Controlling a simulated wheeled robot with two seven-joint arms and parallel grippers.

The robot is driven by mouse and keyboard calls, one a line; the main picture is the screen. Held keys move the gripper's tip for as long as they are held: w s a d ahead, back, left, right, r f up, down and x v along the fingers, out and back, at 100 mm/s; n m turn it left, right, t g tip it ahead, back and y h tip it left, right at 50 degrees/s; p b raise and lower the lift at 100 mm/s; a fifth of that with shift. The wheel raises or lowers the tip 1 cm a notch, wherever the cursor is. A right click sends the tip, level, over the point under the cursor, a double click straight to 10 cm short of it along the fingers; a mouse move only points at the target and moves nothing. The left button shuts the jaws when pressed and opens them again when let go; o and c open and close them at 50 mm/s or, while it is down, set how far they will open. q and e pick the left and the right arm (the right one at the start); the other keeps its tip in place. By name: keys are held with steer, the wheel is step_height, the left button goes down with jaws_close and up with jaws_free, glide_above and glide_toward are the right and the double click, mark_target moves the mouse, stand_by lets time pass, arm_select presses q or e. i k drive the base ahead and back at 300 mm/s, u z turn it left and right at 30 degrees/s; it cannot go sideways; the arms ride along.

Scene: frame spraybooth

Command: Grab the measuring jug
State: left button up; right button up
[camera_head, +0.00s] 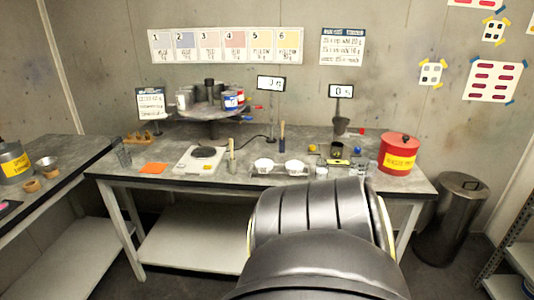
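No thing is clearly recognisable as the measuring jug at this size. A dark, open-topped cup (337,150) stands on the right half of the grey worktable (215,177), below a small display. A tall, greyish, see-through-looking container (122,153) stands at the table's left end. I cannot tell whether either is the jug. Neither of my grippers is in view. A large dark arm link of mine fills the lower middle and right, and hides part of the table's front edge and the floor.
A white scale (199,160), two white bowls (264,165) and a red can (398,153) stand on the worktable. A round rack of cans (212,108) is at the back. A metal bin (451,218) stands right; a second table (55,165) is left.

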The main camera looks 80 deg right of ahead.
mark_target(363, 170)
steer(key=z, duration=3.15)
steer(key=i, duration=0.2)
steer(key=z, duration=0.2)
